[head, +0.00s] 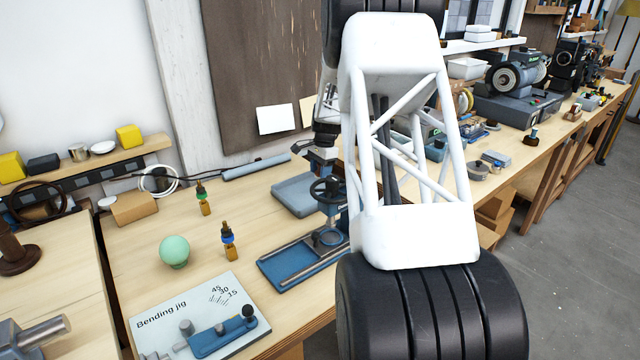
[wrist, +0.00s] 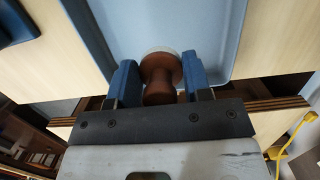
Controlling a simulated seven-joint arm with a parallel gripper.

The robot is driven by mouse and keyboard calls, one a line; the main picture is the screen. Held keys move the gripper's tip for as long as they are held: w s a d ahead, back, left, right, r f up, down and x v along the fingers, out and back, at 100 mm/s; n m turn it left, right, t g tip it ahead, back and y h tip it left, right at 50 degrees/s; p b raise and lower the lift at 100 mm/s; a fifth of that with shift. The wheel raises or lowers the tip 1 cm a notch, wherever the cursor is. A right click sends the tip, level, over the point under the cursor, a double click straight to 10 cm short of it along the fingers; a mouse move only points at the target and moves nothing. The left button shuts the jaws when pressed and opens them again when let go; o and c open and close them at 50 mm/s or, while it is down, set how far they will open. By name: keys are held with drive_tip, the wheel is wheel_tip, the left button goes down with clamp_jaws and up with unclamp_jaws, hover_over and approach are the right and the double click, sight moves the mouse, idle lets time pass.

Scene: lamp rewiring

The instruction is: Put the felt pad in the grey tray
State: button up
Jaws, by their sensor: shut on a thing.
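My gripper (wrist: 160,68) is shut on the felt pad (wrist: 160,80), which shows as a brown, waisted handle with a pale rim at its far end. The blue fingers stand on either side of it. The grey tray (wrist: 218,25) lies beyond the fingertips in the wrist view, and the pad shows against its blue-grey floor near one edge. In the head view the grey tray (head: 284,196) sits on the bench behind the blue press. My gripper (head: 320,155) is above the tray's right part there; the pad cannot be made out. The gap between pad and tray is unclear.
Two dropper bottles (head: 228,241), a green ball (head: 174,251) and the bending jig (head: 200,320) are to the left and front. A grey-blue bar (head: 256,166) lies behind the tray.

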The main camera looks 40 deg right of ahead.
sight(320, 190)
drive_tip(key=shift+f, duration=0.1)
drive_tip(key=shift+f, duration=2.4)
drive_tip(key=shift+f, duration=0.2)
drive_tip(key=o, duration=0.9)
drive_tip(key=shift+r, duration=0.2)
drive_tip(key=shift+d+r, duration=0.3)
drive_tip(key=shift+r, duration=1.65)
drive_tip(key=shift+d+r, duration=0.3)
drive_tip(key=shift+r, duration=1.7)
drive_tip(key=shift+d+r, duration=0.3)
drive_tip(key=shift+r, duration=1.65)
